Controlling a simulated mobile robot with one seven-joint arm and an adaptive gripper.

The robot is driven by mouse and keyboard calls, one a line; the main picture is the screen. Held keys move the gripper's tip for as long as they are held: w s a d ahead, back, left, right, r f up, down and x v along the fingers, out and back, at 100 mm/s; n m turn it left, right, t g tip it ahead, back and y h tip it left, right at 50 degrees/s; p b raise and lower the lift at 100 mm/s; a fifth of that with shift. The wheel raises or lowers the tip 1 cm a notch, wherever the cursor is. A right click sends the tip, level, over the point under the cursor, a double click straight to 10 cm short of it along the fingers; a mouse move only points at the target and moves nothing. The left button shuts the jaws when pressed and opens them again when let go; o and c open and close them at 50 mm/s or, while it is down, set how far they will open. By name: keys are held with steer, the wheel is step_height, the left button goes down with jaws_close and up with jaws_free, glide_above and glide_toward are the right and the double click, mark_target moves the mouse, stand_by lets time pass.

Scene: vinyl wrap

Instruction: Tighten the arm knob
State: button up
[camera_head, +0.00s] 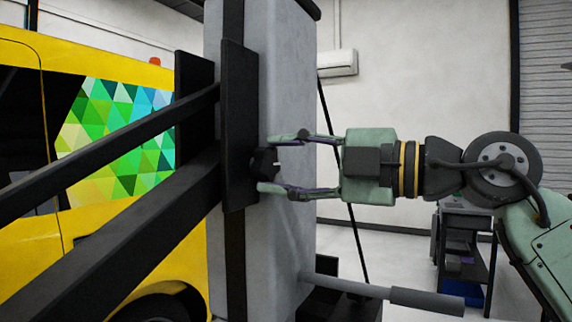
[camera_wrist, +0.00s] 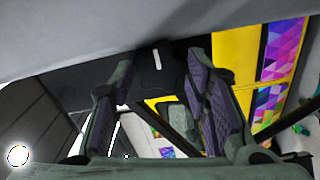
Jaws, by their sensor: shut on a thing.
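The arm knob (camera_head: 264,164) is small, black and lobed. It sits on the side of the black bracket plate (camera_head: 239,125) on the grey column. My gripper (camera_head: 273,163) reaches it from the right, level, with one green finger above the knob and one below. The fingertips are around the knob; in the head view, small gaps seem to show, and exact contact is hard to see. In the wrist view, a dark part with a white mark (camera_wrist: 157,62) shows between the two purple-padded fingers. I take it to be the knob, shut between them.
The grey column (camera_head: 288,80) stands close to the fingertips. Black arms (camera_head: 120,220) run from the bracket to the lower left, before a yellow vehicle (camera_head: 110,235) with a coloured triangle wrap. A grey handle (camera_head: 425,300) sticks out below my gripper. A cart (camera_head: 466,250) stands behind.

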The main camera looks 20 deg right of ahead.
steer(key=o, duration=1.2)
steer(key=shift+c, duration=0.2)
steer(key=v, duration=1.2)
